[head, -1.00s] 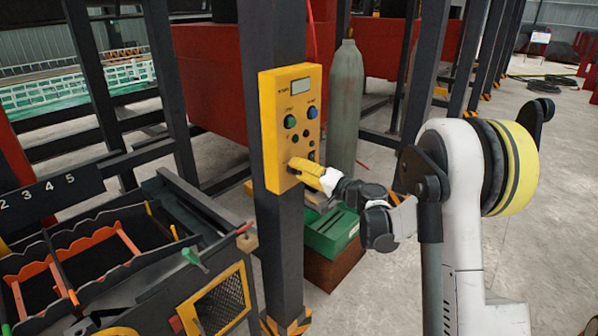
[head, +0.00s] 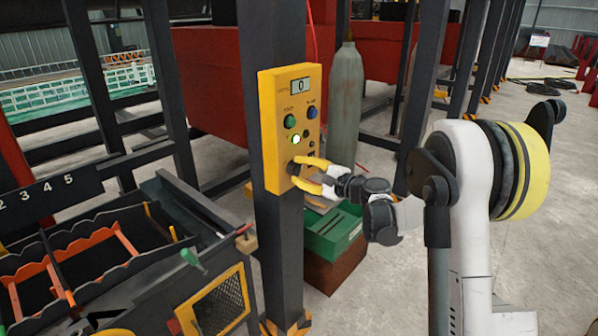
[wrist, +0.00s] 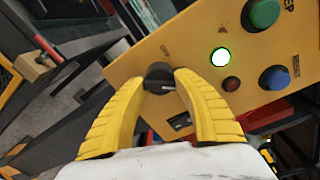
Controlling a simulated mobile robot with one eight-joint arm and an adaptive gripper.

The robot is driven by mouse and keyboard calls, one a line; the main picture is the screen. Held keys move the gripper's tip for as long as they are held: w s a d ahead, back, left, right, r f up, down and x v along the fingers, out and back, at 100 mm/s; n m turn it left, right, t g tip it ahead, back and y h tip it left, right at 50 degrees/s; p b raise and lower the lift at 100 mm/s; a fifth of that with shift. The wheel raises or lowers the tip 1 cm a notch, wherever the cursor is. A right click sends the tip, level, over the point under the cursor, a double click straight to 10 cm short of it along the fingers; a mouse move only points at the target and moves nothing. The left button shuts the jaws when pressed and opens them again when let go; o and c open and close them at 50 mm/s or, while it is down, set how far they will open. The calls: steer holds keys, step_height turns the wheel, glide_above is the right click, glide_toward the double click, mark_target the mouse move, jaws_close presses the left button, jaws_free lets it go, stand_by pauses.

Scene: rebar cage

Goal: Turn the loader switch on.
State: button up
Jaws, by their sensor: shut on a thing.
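The yellow control panel (head: 273,125) is mounted on a dark post. Its display (head: 301,86) reads 0, and a round light (head: 296,141) glows white, also bright in the wrist view (wrist: 221,57). The black rotary switch (wrist: 158,74) sits low on the panel, at its lower left in the head view (head: 291,169). My gripper (wrist: 160,81) has its two yellow fingers on either side of the switch, shut on it. The fingers also show at the panel in the head view (head: 299,171).
A green button (head: 290,121) and a blue button (head: 312,112) sit above the switch. A small red button (wrist: 231,84) is near the light. A grey gas cylinder (head: 346,110) stands behind the panel, with a green box (head: 333,235) below. Bins (head: 100,250) stand at left.

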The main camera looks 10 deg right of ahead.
steer(key=shift+m, duration=1)
steer(key=o, duration=1.2)
steer(key=v, duration=1.2)
steer(key=shift+d, duration=0.1)
